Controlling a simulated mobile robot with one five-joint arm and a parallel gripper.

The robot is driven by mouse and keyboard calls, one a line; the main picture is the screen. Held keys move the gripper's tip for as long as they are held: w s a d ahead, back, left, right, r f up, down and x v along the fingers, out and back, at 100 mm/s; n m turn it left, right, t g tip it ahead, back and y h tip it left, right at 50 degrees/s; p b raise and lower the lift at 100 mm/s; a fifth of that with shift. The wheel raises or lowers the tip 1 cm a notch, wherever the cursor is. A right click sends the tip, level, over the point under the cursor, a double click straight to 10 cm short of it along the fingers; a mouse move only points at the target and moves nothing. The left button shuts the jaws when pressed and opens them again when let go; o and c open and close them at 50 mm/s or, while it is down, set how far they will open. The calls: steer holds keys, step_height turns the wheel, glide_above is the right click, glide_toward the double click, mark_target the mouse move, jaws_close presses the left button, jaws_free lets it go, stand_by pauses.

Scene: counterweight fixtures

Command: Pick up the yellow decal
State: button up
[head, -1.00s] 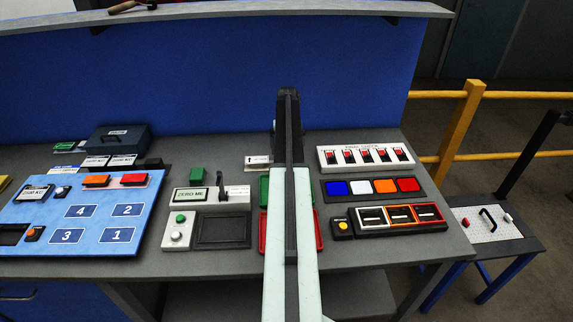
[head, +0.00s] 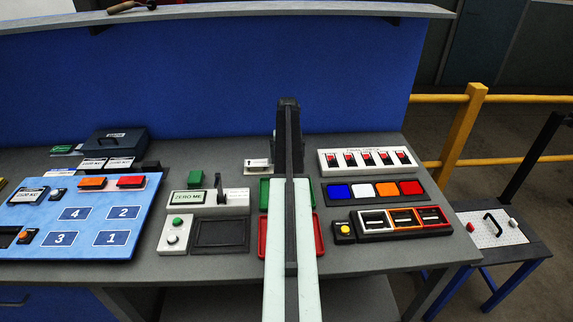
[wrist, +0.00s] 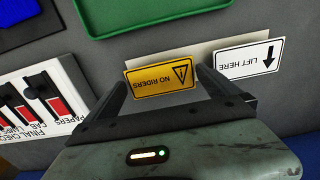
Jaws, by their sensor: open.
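The yellow decal (wrist: 161,79) is a small plate with black "NO RIDERS" lettering and a warning triangle, upside down in the wrist view. It stands between the two fingers of my open gripper (wrist: 166,86), with a finger on either side. I cannot tell whether either finger touches it. A pale strip shows behind it. In the head view my arm hides the decal, and my gripper (head: 288,104) shows dark at the arm's far end, near the back of the bench.
A white "LIFT HERE" plate (wrist: 249,59) stands close beside the decal; it also shows in the head view (head: 257,164). A green tray (wrist: 150,14) lies nearby. A white switch panel (head: 368,160) is right of my arm. The blue back wall (head: 200,85) rises behind the bench.

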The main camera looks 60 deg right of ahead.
steer(key=c, duration=1)
steer(key=shift+r, duration=0.1)
